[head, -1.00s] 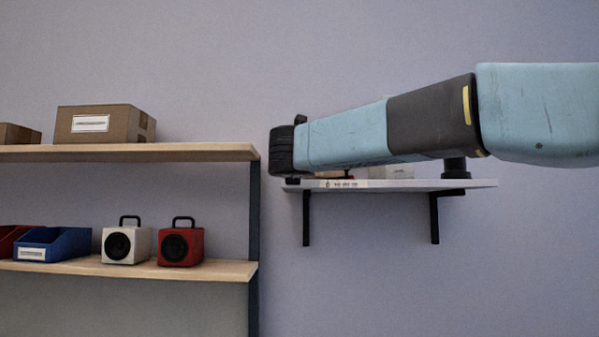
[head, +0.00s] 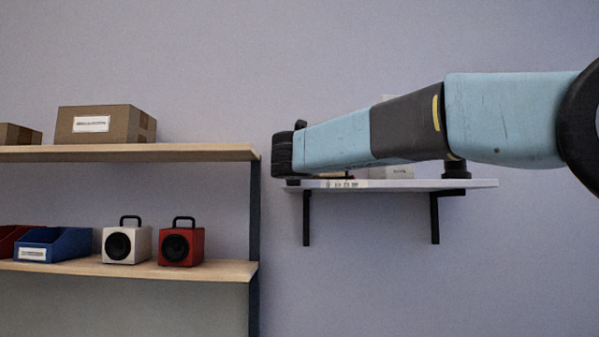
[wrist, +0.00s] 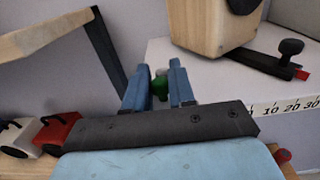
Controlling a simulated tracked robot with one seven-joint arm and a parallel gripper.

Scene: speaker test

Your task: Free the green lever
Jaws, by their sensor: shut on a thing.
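My gripper (wrist: 158,72) shows in the wrist view with two blue fingers. It is shut on the green lever (wrist: 160,87), a small green piece seen between the fingers, with a pale part above it. Most of the lever is hidden by the fingers and my wrist. In the head view my arm's dark end hides the fingers and the lever. A white wall shelf (head: 425,184) with a ruler strip along its front edge is just right of the gripper in the wrist view (wrist: 205,82). A wooden box (wrist: 208,22) with a dark round part stands on it.
A black knob on a bar with a red end (wrist: 291,47) lies on the white shelf. A wooden rack (head: 130,152) at left holds cardboard boxes (head: 105,124), a white speaker (head: 127,242), a red speaker (head: 181,245) and a blue bin (head: 52,244). Bare wall separates rack and shelf.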

